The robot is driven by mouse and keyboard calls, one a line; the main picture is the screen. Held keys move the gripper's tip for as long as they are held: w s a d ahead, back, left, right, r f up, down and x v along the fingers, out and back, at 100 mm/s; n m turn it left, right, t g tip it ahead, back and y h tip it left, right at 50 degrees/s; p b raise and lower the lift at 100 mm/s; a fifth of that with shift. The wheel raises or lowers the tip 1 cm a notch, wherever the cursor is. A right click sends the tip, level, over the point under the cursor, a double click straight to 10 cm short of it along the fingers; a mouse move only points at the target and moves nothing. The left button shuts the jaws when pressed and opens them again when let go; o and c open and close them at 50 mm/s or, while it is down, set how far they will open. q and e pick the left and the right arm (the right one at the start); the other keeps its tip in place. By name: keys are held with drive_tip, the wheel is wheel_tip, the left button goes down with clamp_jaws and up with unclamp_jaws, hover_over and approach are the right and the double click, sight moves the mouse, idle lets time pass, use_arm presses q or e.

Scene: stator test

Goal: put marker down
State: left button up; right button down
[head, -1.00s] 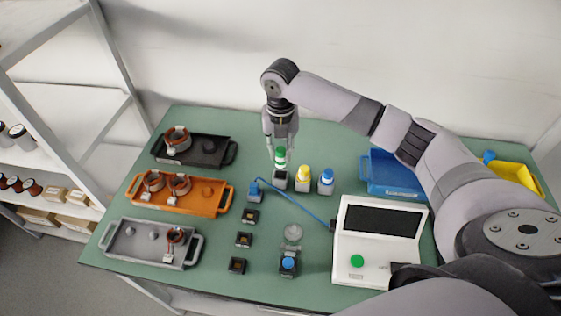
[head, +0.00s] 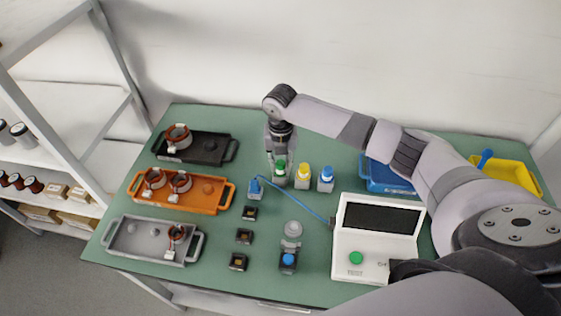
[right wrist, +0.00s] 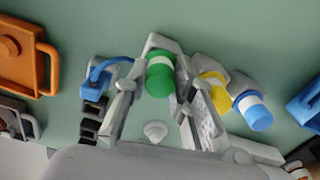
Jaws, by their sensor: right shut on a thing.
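The green-capped marker (head: 280,168) is between the fingers of my right gripper (head: 280,178), which is shut on it. It stands upright, low at the left end of the marker row; its base is partly hidden by the fingers. In the right wrist view, the green cap (right wrist: 160,78) shows between the two fingers (right wrist: 165,95). A yellow-capped marker (head: 303,171) and a blue-capped marker (head: 326,174) stand just to its right in grey holders. I cannot tell whether the green marker is fully seated. My left gripper is not in view.
Black (head: 212,151), orange (head: 207,203) and grey (head: 122,245) trays are on the left. A white tester (head: 375,269) with a screen stands at right, joined by a blue cable to a blue-tipped probe (head: 255,186). Blue (head: 377,184) and yellow (head: 537,188) bins are behind my arm.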

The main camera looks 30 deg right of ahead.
drive_tip(key=shift+f, duration=0.15)
drive_tip(key=c, duration=1.4)
unclamp_jaws()
drive_tip(key=shift+o, duration=0.2)
drive_tip(key=shift+r, duration=0.25)
wheel_tip(320, 180, up, 12)
drive_tip(key=b, duration=0.1)
drive_tip(key=shift+r+b, duration=0.25)
drive_tip(key=shift+b, duration=0.1)
